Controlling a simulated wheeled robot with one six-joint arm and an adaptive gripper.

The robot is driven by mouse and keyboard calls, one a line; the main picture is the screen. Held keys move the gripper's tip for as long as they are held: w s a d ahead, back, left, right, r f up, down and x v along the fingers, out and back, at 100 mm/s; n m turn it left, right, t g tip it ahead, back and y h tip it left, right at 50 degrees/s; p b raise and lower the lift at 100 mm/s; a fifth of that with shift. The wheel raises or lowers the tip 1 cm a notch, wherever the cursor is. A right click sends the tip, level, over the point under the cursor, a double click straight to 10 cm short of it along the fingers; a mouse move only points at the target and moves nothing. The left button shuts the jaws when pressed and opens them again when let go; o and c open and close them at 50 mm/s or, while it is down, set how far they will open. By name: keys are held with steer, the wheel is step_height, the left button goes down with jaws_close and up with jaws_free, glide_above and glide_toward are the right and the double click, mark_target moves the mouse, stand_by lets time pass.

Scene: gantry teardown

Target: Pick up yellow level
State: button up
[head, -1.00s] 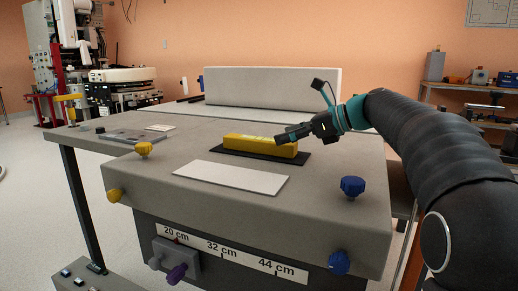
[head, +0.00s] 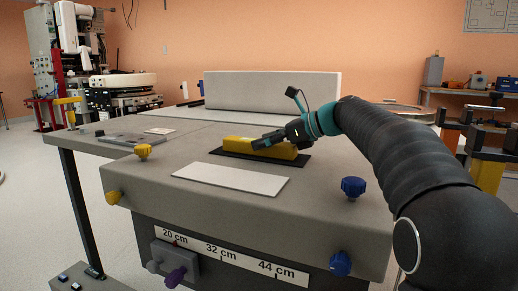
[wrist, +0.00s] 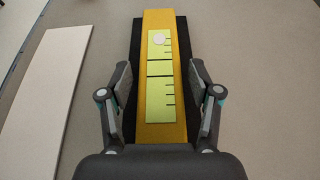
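The yellow level (head: 238,144) lies on a black mat (head: 222,153) on the grey table top. In the wrist view the level (wrist: 151,133) runs away from me, with a light green marked strip and a round white spot on top. My gripper (head: 258,144) is at the level's right part in the head view. In the wrist view my gripper (wrist: 159,85) is open, one finger on each side of the level, with visible gaps between the fingers and its sides. Whether the fingertips reach below its top is unclear.
A white plate (head: 231,179) lies in front of the mat. Yellow knobs (head: 143,151) and blue knobs (head: 353,187) sit at the table's front corners. A long grey block (head: 272,90) stands behind. The table between is mostly clear.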

jaws_close()
steer(key=shift+r, duration=0.15)
